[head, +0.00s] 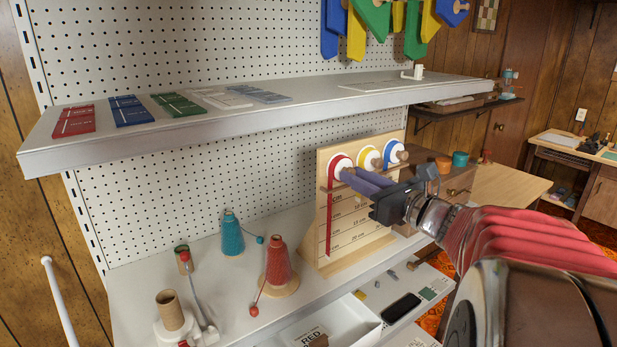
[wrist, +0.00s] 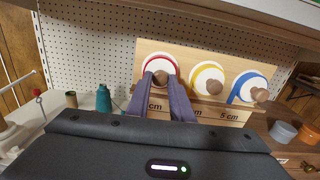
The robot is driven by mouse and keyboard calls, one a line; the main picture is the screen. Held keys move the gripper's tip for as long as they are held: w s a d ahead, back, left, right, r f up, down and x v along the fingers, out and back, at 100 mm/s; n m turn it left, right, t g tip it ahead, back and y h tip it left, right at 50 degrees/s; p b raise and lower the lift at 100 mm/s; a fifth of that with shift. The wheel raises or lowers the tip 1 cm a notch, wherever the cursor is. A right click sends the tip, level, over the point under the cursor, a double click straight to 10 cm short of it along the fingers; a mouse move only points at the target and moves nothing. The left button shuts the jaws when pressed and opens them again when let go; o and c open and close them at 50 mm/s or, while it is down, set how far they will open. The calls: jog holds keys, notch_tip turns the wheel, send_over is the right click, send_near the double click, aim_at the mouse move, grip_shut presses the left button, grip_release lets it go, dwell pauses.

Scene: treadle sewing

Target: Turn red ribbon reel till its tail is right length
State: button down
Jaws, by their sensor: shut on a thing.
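The red ribbon reel (head: 336,160) is the leftmost of three white-faced reels on an upright wooden board (head: 388,222). Its red tail (head: 329,222) hangs straight down the board's left side, over the printed cm marks. The tail's end is low on the board, around or below the 20 cm label; the exact mark is too small to tell. My gripper (head: 347,174) reaches in from the right, its purple-grey fingers shut on the red reel's wooden knob. In the wrist view the fingers (wrist: 160,82) stand either side of that knob (wrist: 160,77); the tail is hidden there.
The yellow reel (wrist: 207,76) and blue reel (wrist: 247,87) sit close to the right. A teal cone (head: 232,236) and red cone (head: 277,262) stand left of the board. A shelf (head: 290,102) overhangs above. A white bin (head: 345,322) lies below.

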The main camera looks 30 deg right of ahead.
jog(key=shift+n, duration=0.3)
jog(key=shift+n, duration=0.4)
jog(key=c, duration=1.6)
grip_release()
jog(key=shift+o, duration=0.2)
jog(key=shift+s, duration=0.1)
jog(key=s+d, duration=0.2)
jog(key=s, duration=1.1)
jog(key=shift+s, duration=0.25)
jog(key=shift+a+f, duration=0.1)
jog(key=shift+a, duration=0.05)
